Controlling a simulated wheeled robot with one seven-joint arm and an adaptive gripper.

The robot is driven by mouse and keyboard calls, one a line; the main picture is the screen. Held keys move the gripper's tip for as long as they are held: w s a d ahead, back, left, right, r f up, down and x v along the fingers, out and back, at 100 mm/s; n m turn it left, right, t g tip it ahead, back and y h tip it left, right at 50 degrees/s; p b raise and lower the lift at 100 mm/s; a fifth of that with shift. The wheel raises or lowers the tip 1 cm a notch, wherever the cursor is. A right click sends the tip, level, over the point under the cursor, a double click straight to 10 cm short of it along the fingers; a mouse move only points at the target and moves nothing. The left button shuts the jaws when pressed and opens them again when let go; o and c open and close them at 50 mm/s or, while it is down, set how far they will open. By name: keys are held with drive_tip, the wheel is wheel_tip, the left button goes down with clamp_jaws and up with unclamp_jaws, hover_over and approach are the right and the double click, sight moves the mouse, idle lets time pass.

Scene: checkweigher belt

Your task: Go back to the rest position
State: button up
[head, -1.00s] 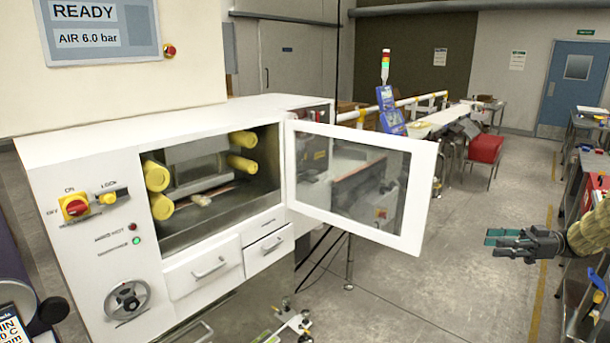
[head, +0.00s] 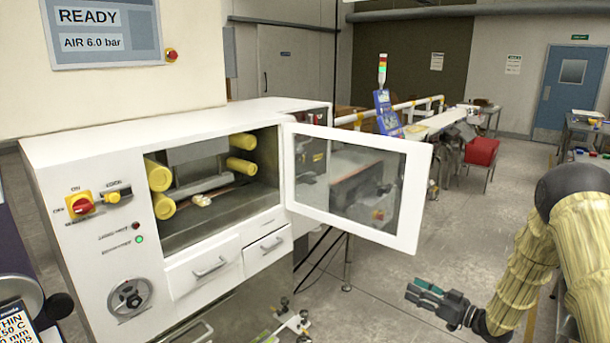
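My gripper (head: 420,292) is at the lower right, over the floor, with its teal-tipped dark fingers pointing left. It appears empty, and the gap between its fingers is too small to judge. My arm, in a yellowish sleeve, bends down to it from the right edge. The gripper is apart from the white machine (head: 150,118) and lower in the picture than its open glazed door (head: 358,186).
The machine's chamber shows yellow rollers (head: 158,174) and a small pale object (head: 201,200). Two drawers (head: 208,268) are below it. A conveyor (head: 432,122) and red box (head: 481,151) stand farther back. Grey floor (head: 468,222) lies open right of the door.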

drive_tip(key=s+a+f+m+g+h, duration=0.2)
drive_tip(key=s+a+f+m+h, duration=0.15)
drive_tip(key=s+f, duration=0.65)
drive_tip(key=s+a+f+m+g+h, duration=0.1)
drive_tip(key=s+a+f+m+h, duration=0.1)
drive_tip(key=s+a+f+h, duration=0.55)
drive_tip(key=s+f+g, duration=0.2)
drive_tip(key=s+g, duration=0.1)
drive_tip(key=s, duration=0.9)
drive_tip(key=s+f+m+g+h, duration=0.1)
drive_tip(key=s+f+g, duration=0.2)
drive_tip(key=s, duration=0.9)
drive_tip(key=s+f+g, duration=0.3)
drive_tip(key=s, duration=0.8)
drive_tip(key=shift+s+f+m+h, duration=0.25)
drive_tip(key=shift+s+m+h, duration=0.1)
drive_tip(key=shift+s+h, duration=0.05)
